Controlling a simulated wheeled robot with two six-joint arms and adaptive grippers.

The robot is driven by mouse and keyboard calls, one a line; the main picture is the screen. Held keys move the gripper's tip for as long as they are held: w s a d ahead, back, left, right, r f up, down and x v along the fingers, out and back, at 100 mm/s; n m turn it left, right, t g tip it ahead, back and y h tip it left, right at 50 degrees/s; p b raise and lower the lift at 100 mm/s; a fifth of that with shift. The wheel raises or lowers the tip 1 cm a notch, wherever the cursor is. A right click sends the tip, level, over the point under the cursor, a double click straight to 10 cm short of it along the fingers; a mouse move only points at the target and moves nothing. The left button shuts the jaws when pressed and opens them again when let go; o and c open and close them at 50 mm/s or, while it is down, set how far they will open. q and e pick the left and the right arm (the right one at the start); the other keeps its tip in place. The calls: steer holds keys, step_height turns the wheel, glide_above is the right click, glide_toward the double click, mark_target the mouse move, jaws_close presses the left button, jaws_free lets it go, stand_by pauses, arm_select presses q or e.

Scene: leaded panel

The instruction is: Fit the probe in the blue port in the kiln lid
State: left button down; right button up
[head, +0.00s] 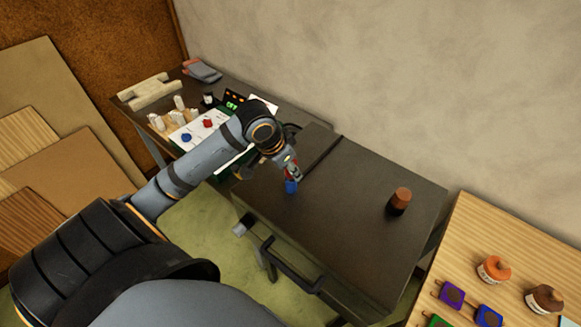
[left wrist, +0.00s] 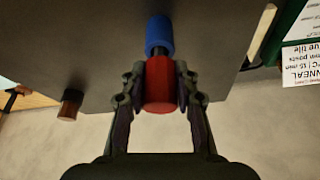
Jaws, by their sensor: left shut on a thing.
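The probe has a red cylindrical handle (left wrist: 161,88) and is held between the fingers of my left gripper (left wrist: 160,80), which is shut on it. In the head view my left gripper (head: 292,172) is over the left part of the dark kiln lid (head: 340,210). The blue port (head: 291,187) stands on the lid just below the gripper. In the left wrist view the blue port (left wrist: 159,34) lines up with the red handle, with a short dark section between them. I cannot tell how deep the probe's tip is. My right gripper is not in view.
A brown cylinder with a dark base (head: 400,200) stands on the lid to the right. A handle bar (head: 290,265) is at the kiln's front. A wooden table (head: 470,235) with jars is at right; a cluttered dark bench (head: 140,105) is at back left.

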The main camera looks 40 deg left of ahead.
arm_select(q)
steer(key=shift+f+b, duration=0.4)
steer(key=shift+f, duration=0.3)
steer(key=c, duration=0.9)
jaws_free()
steer(key=shift+c, duration=0.2)
steer(key=shift+r, duration=0.2)
step_height(320, 180, up, 5)
steer(key=p, duration=0.5)
steer(key=shift+f+p, duration=0.15)
steer(key=shift+p, duration=0.25)
steer(key=shift+r, duration=1.05)
